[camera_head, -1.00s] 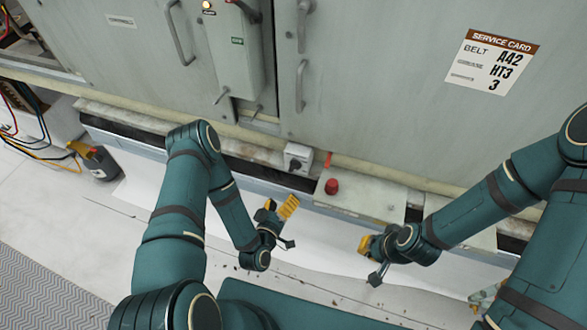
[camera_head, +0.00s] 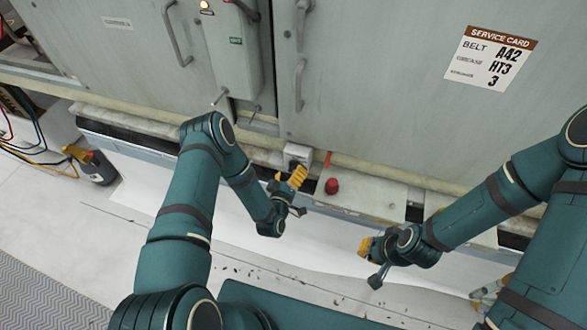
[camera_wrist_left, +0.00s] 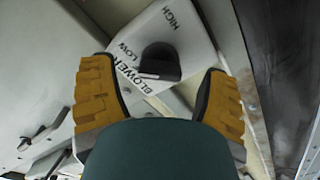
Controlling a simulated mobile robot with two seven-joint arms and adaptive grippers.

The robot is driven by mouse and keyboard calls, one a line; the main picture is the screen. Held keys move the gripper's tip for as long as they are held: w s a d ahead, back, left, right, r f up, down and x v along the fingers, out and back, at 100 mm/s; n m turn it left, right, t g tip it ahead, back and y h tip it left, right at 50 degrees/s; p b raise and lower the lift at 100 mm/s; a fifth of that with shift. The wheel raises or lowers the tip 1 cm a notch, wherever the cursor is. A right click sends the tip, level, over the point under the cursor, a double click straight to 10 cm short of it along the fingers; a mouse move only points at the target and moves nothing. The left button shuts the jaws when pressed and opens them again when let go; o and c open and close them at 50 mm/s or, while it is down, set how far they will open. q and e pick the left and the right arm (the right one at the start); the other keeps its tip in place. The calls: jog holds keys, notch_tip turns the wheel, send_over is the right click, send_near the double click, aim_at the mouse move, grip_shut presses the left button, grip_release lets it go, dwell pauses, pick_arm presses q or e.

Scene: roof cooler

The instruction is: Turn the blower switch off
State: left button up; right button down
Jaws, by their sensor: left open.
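The blower switch is a light grey box (camera_head: 298,153) low on the cabinet front, partly behind my left gripper in the head view. In the left wrist view, its plate (camera_wrist_left: 178,22) reads BLOWER, LOW and HIGH, and its dark round knob (camera_wrist_left: 161,60) has a pale mark at the lower edge. I cannot tell which setting the knob points to. My left gripper (camera_head: 288,181) is open, with its yellow fingers on either side of the knob in the wrist view and no clear contact. My right gripper (camera_head: 367,247) hangs apart, its jaws unclear.
A red knob (camera_head: 332,186) sits on a ledge plate (camera_head: 365,200) just right of the switch. Cabinet handles (camera_head: 299,85) and a grey box with levers (camera_head: 232,50) are above. The white floor below is mostly clear.

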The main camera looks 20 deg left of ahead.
pick_arm(q)
jog(key=shift+w, duration=0.9)
jog(key=c, duration=1.2)
